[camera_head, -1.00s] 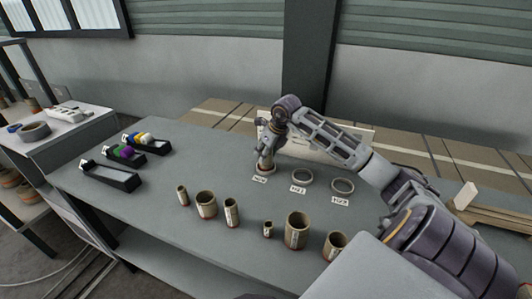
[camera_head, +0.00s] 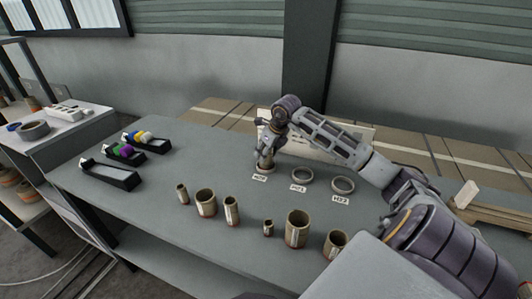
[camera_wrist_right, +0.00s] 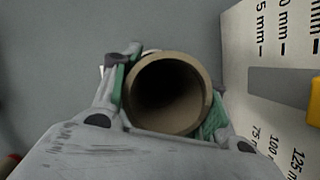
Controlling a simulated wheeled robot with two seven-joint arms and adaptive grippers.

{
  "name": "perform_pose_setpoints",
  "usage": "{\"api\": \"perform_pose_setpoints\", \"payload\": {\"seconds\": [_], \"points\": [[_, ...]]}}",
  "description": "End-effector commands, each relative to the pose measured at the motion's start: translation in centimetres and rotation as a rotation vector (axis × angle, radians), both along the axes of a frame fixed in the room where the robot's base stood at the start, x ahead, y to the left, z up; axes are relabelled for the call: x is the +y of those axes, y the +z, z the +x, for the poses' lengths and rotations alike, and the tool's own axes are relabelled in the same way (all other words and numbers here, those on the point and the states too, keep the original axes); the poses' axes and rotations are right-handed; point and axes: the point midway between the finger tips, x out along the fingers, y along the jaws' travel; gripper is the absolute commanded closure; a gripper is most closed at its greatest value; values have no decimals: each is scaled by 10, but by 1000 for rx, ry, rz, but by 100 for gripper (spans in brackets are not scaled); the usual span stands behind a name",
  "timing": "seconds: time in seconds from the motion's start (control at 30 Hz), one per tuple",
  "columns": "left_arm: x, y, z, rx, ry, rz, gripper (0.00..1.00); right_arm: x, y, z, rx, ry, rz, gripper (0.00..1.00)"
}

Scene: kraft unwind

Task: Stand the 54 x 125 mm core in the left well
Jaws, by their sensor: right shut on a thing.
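My right gripper (camera_head: 264,158) is at the leftmost of three ring-shaped wells, fingers down. In the right wrist view its fingers are shut on a hollow brown cardboard core (camera_wrist_right: 168,92), seen down its open end. In the head view the gripper largely hides the core and the left well (camera_head: 266,168); I cannot tell whether the core's foot is seated. The middle well (camera_head: 302,183) and right well (camera_head: 353,184) look empty, each with a small label in front. My left gripper is not in view.
Several cores stand along the front of the table, among them a wide one (camera_head: 297,230) and a slim one (camera_head: 232,212). Black trays (camera_head: 112,178) lie at the left. A board with millimetre marks (camera_wrist_right: 275,110) stands close beside the gripper.

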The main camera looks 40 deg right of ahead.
Motion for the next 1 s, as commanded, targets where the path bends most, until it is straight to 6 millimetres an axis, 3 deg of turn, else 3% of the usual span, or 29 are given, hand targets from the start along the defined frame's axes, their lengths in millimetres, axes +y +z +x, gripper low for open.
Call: {"api": "perform_pose_setpoints", "payload": {"seconds": [0.33,0.37,0.53,1.0], "points": [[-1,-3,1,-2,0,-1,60,0,-3,0,0,0,-1,80],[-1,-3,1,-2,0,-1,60,0,-3,0,0,0,0,52],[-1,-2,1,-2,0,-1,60,0,-3,0,0,0,0,31],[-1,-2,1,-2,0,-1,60,-1,0,-1,0,0,-1,31]]}}
